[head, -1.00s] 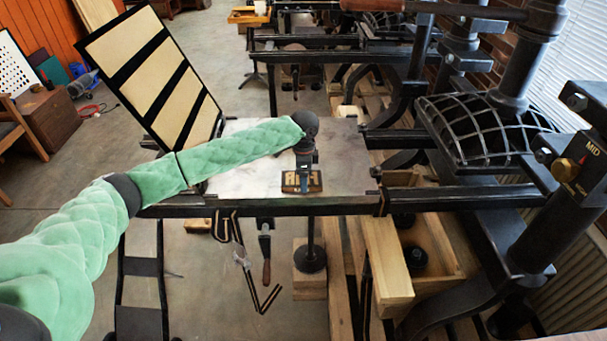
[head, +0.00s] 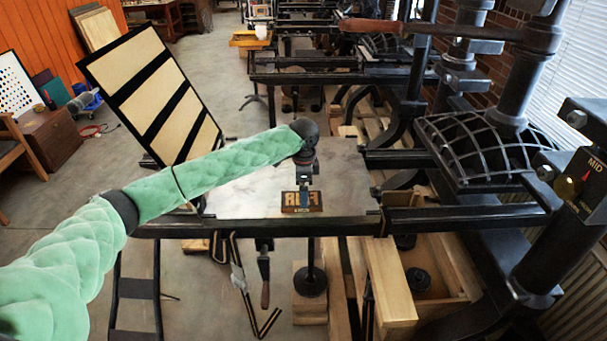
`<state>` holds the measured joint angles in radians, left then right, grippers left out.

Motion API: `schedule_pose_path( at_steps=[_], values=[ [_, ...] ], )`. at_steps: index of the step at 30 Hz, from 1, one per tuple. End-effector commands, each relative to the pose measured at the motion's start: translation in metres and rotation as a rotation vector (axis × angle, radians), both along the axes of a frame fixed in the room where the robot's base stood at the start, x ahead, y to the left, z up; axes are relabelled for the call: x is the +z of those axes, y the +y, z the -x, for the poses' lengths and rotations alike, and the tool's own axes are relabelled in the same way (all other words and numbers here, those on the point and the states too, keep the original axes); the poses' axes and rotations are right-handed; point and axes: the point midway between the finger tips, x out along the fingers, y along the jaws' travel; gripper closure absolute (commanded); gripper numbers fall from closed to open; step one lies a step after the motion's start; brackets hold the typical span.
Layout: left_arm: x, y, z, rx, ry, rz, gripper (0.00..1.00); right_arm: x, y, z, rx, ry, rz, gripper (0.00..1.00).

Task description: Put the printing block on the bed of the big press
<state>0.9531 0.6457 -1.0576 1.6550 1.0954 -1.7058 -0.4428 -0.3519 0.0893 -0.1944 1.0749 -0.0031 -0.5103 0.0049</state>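The printing block (head: 302,202) is a small brown block with raised pale letters. In the head view it lies flat on the grey metal bed (head: 245,197) of the big press, near the bed's front edge. My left arm reaches in from the left in a green sleeve. My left gripper (head: 303,189) points down at the block's back side, and its fingertips overlap the block in the picture. Whether the fingers touch the block, and how far apart they are, is not clear. My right gripper is not in view.
A black hinged frame with tan panels (head: 160,85) stands tilted at the bed's left. Dark press rails and a ribbed black press head (head: 480,145) are at the right. Below are wooden beams (head: 385,270) and hanging tools. The bed's left part is bare.

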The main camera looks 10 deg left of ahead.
Motion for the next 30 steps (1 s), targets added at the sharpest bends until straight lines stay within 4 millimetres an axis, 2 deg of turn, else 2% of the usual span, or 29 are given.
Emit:
schedule_pose_path(
  at_steps=[9, 15, 21, 30],
  values=[
    [0.047, 0.000, 0.000, 0.000, -0.002, 0.000, 0.06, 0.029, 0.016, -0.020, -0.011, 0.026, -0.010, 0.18],
    [0.072, 0.000, 0.000, 0.000, -0.001, 0.000, 0.06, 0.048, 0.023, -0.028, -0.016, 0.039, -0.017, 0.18],
    [0.084, 0.000, 0.000, 0.001, 0.000, 0.001, 0.06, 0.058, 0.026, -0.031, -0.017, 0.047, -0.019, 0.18],
    [0.086, 0.000, 0.000, 0.001, 0.000, 0.000, 0.06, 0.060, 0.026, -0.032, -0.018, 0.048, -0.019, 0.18]
  ],
)
